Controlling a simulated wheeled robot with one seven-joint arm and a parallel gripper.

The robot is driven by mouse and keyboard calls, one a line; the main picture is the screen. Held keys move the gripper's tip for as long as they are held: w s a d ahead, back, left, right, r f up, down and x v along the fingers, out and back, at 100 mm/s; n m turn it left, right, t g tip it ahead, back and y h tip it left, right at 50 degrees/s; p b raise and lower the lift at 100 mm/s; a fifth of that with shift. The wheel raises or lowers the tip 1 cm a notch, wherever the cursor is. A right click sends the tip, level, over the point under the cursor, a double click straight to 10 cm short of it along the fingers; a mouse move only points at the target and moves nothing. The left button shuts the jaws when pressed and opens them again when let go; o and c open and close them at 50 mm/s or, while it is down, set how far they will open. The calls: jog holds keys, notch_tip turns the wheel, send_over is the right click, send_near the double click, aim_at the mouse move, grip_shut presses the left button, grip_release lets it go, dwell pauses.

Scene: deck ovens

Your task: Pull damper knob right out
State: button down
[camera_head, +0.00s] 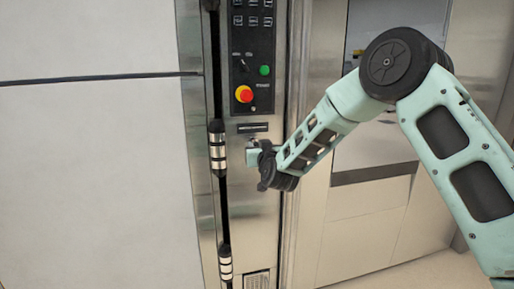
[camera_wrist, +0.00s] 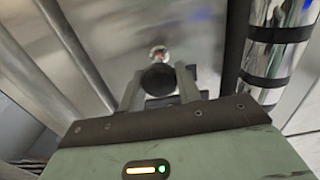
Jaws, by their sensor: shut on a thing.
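The damper knob (camera_wrist: 158,78) is a round black knob in the wrist view, with a bright metal piece (camera_wrist: 158,53) just beyond it at the steel panel. My gripper (camera_wrist: 161,88) has one finger on each side of the knob and is shut on it. In the head view my gripper (camera_head: 251,146) is at the narrow steel panel, just below a dark slot. The knob itself is hidden or too small to make out there.
A black control panel (camera_head: 252,55) with a red-and-yellow stop button (camera_head: 244,94) and a green button (camera_head: 264,70) is above my gripper. A black vertical bar with chrome bands (camera_head: 217,146) runs close on the left; it shows at the right in the wrist view (camera_wrist: 275,45).

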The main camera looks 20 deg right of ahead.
jog(key=shift+s, duration=0.8)
jog(key=c, duration=1)
grip_release()
jog(key=shift+s, duration=0.2)
jog(key=s, duration=1.7)
jog(key=shift+s, duration=0.1)
